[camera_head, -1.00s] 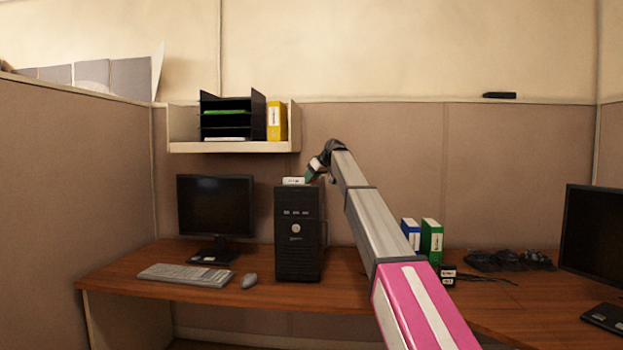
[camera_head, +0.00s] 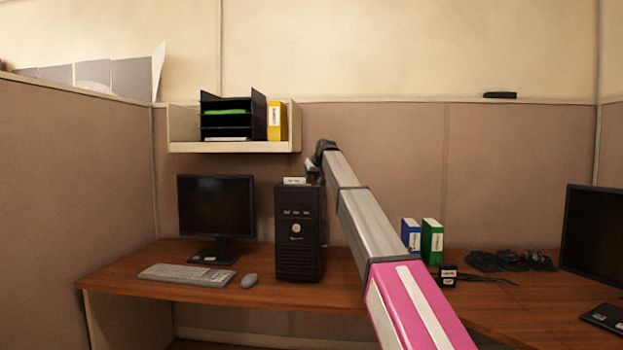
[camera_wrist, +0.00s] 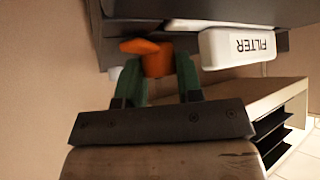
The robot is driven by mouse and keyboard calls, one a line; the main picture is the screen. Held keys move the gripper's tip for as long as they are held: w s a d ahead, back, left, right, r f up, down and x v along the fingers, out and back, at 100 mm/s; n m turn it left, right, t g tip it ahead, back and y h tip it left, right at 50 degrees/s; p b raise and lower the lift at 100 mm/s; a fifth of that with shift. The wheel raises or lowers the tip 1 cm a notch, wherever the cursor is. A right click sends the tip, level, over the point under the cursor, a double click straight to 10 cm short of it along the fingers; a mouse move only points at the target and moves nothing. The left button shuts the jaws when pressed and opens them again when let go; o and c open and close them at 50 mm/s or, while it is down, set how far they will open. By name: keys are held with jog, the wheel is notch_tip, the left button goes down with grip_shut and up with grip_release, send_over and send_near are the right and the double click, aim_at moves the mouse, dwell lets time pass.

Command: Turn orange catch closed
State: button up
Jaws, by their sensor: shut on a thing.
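The orange catch (camera_wrist: 150,57) shows in the wrist view, beside a white box marked FILTER (camera_wrist: 237,47). My gripper (camera_wrist: 158,72) has its green fingers shut on the catch's near part; the catch's other end sticks out to the left between and past the fingertips. In the head view my gripper (camera_head: 312,170) is at the top right of the black computer tower (camera_head: 299,235), next to the white box (camera_head: 294,181) on its top. The catch cannot be made out in the head view.
Blue and green binders (camera_head: 432,242) stand to the right.

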jog(key=o, duration=0.6)
jog(key=shift+o, duration=0.2)
jog(key=shift+s+r, duration=0.1)
jog(key=v, duration=1)
jog(key=shift+s+r, duration=0.15)
jog(key=shift+r, duration=0.1)
